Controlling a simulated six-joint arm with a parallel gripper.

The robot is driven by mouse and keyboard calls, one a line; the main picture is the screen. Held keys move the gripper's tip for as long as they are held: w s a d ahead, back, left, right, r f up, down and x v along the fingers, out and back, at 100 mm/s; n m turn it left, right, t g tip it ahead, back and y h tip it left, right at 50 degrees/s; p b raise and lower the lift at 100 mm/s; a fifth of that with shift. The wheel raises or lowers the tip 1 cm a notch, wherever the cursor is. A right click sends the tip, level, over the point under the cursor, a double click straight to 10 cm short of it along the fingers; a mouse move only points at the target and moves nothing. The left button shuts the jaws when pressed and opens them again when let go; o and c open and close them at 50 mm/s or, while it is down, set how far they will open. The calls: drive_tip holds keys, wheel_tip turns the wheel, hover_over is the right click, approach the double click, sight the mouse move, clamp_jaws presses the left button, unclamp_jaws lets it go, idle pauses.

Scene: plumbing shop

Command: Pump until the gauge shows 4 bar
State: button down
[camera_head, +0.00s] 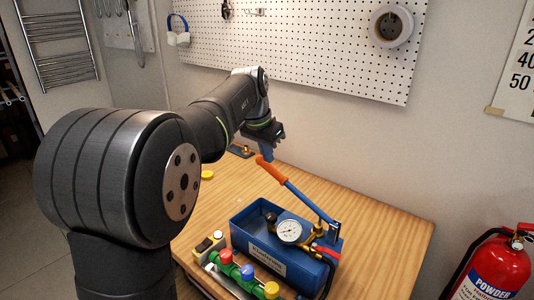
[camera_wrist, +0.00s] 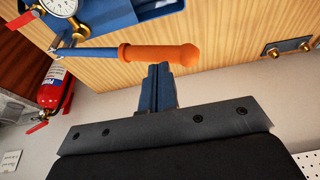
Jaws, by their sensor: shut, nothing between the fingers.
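The blue pump (camera_head: 280,262) with an open tank stands on the wooden table. Its lever (camera_head: 305,198) slants up to the left and ends in an orange grip (camera_head: 271,170). The round white gauge (camera_head: 289,231) sits on the pump's front; its reading is too small to tell. In the wrist view the gauge (camera_wrist: 60,4) is cut by the top edge, and the orange grip (camera_wrist: 160,54) lies across the view just beyond my fingertips. My gripper (camera_head: 265,155) is shut and empty, close by the grip's end; I cannot tell whether it touches.
A rack with red, green, blue and yellow knobs (camera_head: 247,272) stands in front of the pump. A yellow disc (camera_head: 207,175) and a small plate with brass fittings (camera_head: 241,150) lie on the table. A red extinguisher (camera_head: 495,268) stands right. The table's right side is clear.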

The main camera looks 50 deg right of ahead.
idle(2.0)
idle(2.1)
idle(2.1)
wheel_tip(320, 180, down, 12)
drive_tip(key=w, duration=0.2)
wheel_tip(320, 180, up, 12)
drive_tip(key=s, duration=0.2)
idle(0.7)
